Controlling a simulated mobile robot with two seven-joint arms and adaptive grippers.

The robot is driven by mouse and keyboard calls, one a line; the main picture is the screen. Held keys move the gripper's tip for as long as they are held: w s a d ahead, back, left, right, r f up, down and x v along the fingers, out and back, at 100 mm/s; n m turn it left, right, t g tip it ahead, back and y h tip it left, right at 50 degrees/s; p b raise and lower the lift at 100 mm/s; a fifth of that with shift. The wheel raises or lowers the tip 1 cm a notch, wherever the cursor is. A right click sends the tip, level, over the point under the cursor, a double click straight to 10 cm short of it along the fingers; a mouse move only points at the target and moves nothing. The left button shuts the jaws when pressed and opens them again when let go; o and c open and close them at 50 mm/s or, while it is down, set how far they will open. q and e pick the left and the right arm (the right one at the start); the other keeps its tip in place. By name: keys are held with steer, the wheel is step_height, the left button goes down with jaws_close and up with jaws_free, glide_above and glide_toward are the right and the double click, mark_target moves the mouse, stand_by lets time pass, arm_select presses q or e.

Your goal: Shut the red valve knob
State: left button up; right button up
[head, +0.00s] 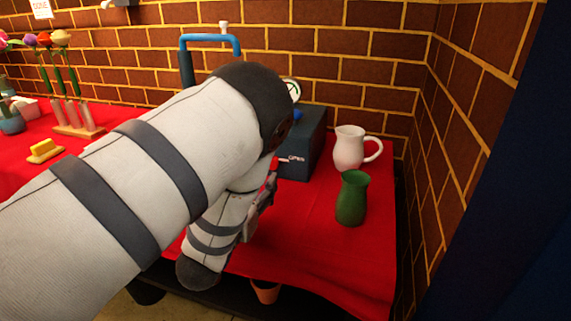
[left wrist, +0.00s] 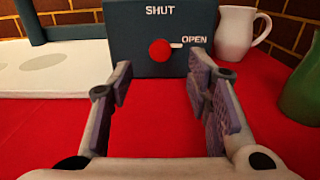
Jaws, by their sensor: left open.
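A dark blue-grey valve box (head: 310,140) stands on the red table, mostly behind my left arm in the head view. In the left wrist view, the box's front (left wrist: 130,45) carries a round red knob (left wrist: 160,52) with a white pointer aimed right, towards the word OPEN. The word SHUT is above the knob. My left gripper (left wrist: 161,82) is open and empty, with its fingers spread on either side in front of the knob and apart from it. In the head view my left gripper (head: 264,192) is partly hidden by my arm. My right gripper is not in view.
A white pitcher (head: 348,148) and a green vase (head: 352,198) stand right of the box. A blue tap (head: 210,39) rises behind my arm. Flowers in a wooden rack (head: 78,132) and a yellow object (head: 45,150) are at the left. A brick wall closes the back and right.

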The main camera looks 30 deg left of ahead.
arm_select(q)
steer(key=x, duration=0.8)
steer(key=shift+w, duration=0.25)
steer(key=shift+f, duration=0.1)
jaws_close()
